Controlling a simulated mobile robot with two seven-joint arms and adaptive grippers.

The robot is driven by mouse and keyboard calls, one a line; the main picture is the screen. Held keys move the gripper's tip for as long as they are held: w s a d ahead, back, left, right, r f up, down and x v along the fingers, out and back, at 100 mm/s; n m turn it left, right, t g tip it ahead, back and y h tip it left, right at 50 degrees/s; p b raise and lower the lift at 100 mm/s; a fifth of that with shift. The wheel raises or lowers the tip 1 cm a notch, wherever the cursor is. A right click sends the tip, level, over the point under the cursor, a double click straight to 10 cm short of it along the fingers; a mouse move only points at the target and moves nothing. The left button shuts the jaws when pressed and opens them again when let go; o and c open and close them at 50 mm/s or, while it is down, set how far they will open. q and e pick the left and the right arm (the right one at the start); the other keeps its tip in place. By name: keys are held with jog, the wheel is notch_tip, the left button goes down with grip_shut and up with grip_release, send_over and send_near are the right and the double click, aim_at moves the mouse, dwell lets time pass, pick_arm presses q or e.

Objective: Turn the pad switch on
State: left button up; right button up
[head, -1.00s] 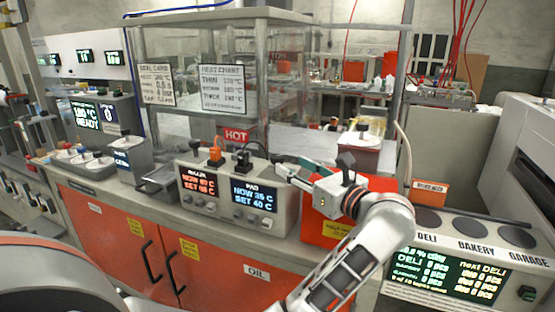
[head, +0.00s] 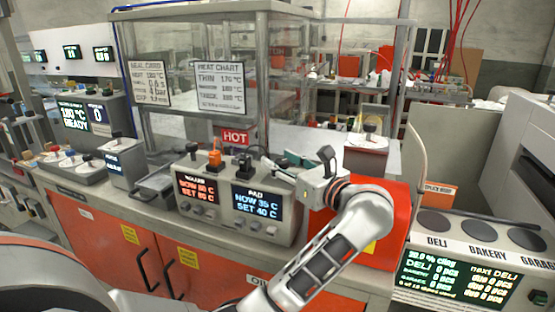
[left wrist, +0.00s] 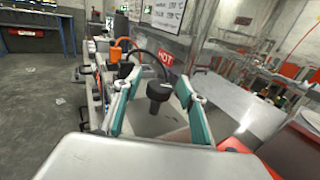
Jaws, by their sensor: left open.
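The grey control box (head: 287,222) stands on the counter. Its right display, labelled PAD (head: 257,201), reads now 35 °C, set 40 °C. A black switch piece (head: 243,161) with a dark cable stands on top of the PAD half. My left gripper (head: 279,160) has teal fingers and is at the upper right end of the box. In the left wrist view its fingers are spread, with a black knob (left wrist: 158,92) on a grey surface showing between them. I see no contact; whether this knob is the pad switch I cannot tell. My right gripper is not in view.
An orange plug (head: 215,157) stands on the box's ROLLER half. A glass case with a red HOT sign (head: 236,136) is behind. A red bin (head: 388,250) stands to the right, beside a DELI/BAKERY/GARAGE panel (head: 462,266). A pan with a handle (head: 158,185) lies to the left.

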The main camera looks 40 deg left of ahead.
pick_arm(q)
jog(key=shift+c, duration=1.1)
jog(key=c, duration=0.9)
jog(key=shift+s+m+t, duration=0.1)
jog(key=shift+m+t, duration=0.2)
jog(key=shift+t, duration=0.2)
jog(key=shift+m+t+h, duration=0.5)
jog(key=shift+m+t, duration=0.1)
jog(key=shift+t, duration=0.2)
jog(key=shift+m+t+h+b, duration=0.4)
jog(key=shift+m+t, duration=0.1)
jog(key=shift+t, duration=0.2)
